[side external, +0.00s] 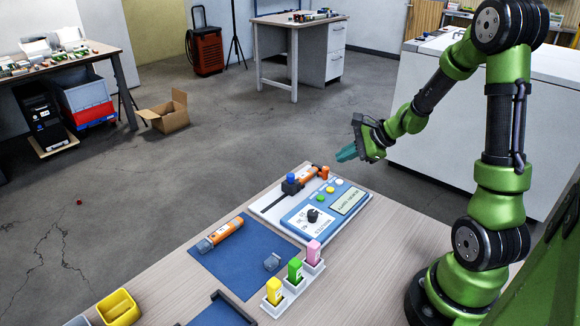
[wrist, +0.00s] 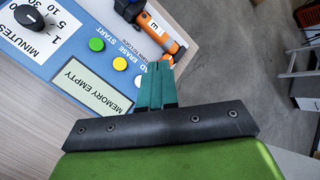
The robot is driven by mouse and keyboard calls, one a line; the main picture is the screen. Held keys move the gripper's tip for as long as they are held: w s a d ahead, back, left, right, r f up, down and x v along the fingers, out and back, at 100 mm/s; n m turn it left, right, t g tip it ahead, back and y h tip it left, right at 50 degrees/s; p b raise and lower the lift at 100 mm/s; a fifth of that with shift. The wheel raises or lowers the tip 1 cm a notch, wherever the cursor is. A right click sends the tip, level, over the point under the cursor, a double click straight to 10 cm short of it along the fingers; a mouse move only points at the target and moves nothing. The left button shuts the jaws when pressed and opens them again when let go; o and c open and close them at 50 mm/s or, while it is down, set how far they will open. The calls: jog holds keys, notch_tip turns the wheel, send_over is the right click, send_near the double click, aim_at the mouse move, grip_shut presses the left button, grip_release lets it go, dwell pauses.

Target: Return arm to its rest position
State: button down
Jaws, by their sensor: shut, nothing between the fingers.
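My gripper (side external: 347,153) has teal fingers and is shut and empty. It hangs in the air above the right back of the table, apart from everything on it. In the wrist view the closed fingers (wrist: 156,85) stand side by side over the table edge. My green arm reaches up from its base at the right and bends down to the left.
Below are a blue control panel (side external: 301,221) reading "MEMORY EMPTY" and an orange device (side external: 304,173) in a slide fixture. A blue mat (side external: 240,262) holds another orange device (side external: 220,235). Colored blocks stand in white holders. A white cabinet (side external: 440,140) stands behind my arm.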

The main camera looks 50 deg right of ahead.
jog(key=s+a+r+n+g, duration=0.1)
jog(key=s+a+r+n, duration=0.5)
jog(key=a+n, duration=0.4)
jog(key=s+a+r+n, duration=0.7)
jog(key=a+r+n, duration=0.1)
jog(key=a+n, duration=0.2)
jog(key=shift+s+a+r+n+g, duration=0.2)
jog(key=shift+a+n+g, duration=0.15)
jog(key=shift+a, duration=0.3)
